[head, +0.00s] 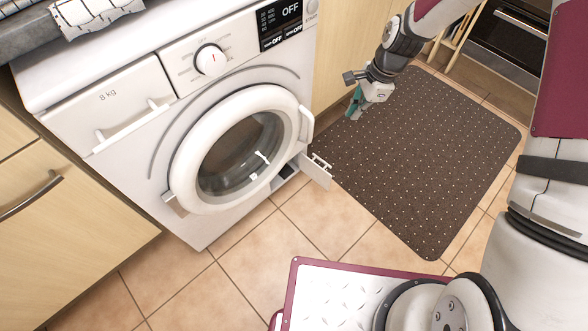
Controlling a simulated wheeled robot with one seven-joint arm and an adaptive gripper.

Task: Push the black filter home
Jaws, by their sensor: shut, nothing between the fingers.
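The white washing machine (130,130) stands at the left with its round door shut. At its lower right corner a small white flap (317,172) hangs open. In the opening behind the flap a dark shape (287,171) shows, partly hidden by the flap and frame; it looks like the black filter, but I cannot tell how far it sticks out. My gripper (354,108) is shut and empty, with teal fingertips pointing down. It is above and to the right of the flap, over the dark mat, apart from the machine.
A dark dotted mat (430,150) lies on the tiled floor (235,270) right of the machine. Wooden cabinets (350,45) stand behind, and an oven (510,40) at the back right. The floor before the flap is clear.

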